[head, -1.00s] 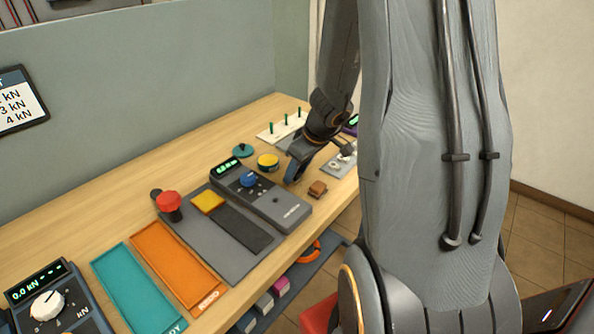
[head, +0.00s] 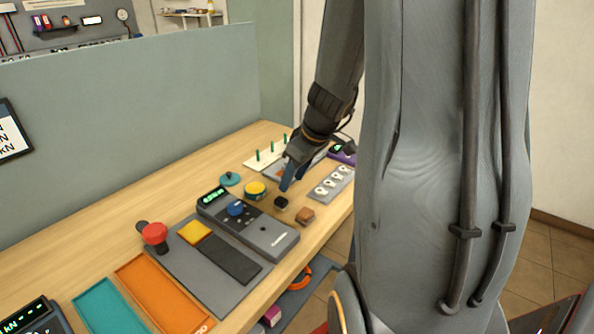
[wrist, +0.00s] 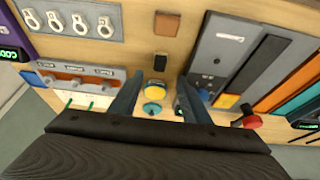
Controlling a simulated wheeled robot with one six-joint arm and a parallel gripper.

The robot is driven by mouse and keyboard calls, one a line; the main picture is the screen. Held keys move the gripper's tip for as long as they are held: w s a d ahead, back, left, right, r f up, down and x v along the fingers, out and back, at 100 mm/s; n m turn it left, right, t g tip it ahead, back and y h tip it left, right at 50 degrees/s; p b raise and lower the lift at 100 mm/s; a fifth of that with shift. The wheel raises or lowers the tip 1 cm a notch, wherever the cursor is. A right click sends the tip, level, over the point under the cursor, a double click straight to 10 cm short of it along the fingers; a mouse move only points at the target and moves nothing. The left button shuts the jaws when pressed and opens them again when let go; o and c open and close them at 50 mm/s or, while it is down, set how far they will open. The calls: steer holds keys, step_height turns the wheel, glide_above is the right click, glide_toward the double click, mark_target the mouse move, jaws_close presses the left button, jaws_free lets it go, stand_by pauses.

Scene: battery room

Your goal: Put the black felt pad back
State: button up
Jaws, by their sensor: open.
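A small black block (head: 281,202), which looks like the black felt pad, sits on the wooden table beside a brown block (head: 304,215). In the wrist view the black block (wrist: 160,62) lies beyond my fingertips, roughly in line with the gap between them. My gripper (head: 286,187) is just above and behind the black block, apart from it. Its blue fingers are spread and empty, as the wrist view (wrist: 158,84) shows. A longer dark strip (head: 232,260) lies in the grey tray beside a yellow square (head: 194,232).
A grey meter with a blue knob (head: 236,208), a yellow round tin (head: 255,190) and a teal disc (head: 230,179) stand near my gripper. A red knob (head: 154,234), an orange tray (head: 150,296) and a rack with white rings (head: 334,182) flank them.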

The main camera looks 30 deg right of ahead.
steer(key=s+a+m+g, duration=0.1)
steer(key=s+a+m, duration=0.1)
steer(key=s+a, duration=0.3)
steer(key=s+a+m+g+h, duration=0.1)
steer(key=s+a+m+g, duration=0.1)
steer(key=s+a, duration=0.4)
steer(key=a, duration=0.5)
steer(key=shift+a+f+h, duration=0.2)
steer(key=shift+f+h, duration=0.1)
steer(key=shift+f, duration=0.05)
